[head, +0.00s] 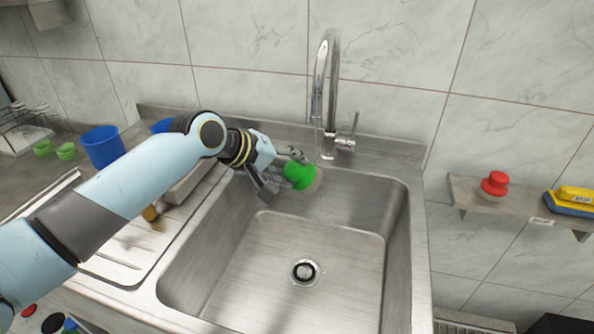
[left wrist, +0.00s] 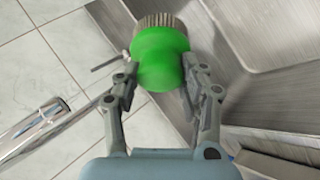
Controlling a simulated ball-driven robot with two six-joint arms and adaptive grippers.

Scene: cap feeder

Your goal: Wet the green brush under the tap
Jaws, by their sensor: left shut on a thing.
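The green brush (head: 299,174) is in my left gripper (head: 282,172), above the back left part of the sink basin in the head view. In the left wrist view the brush (left wrist: 158,55) sits between the two fingers of the gripper (left wrist: 160,80), with its bristles pointing away from the palm. The chrome tap (head: 327,80) stands behind the sink, its spout close to the brush. In the left wrist view the tap (left wrist: 50,120) lies to the left of the brush. I cannot make out any running water clearly. My right gripper is not in view.
The steel sink (head: 320,255) is empty, with a drain (head: 304,271). A blue cup (head: 102,147) and green cups (head: 66,151) stand at the left. A wall shelf (head: 515,205) at the right holds a red-topped item (head: 494,184) and yellow-blue sponges (head: 572,198).

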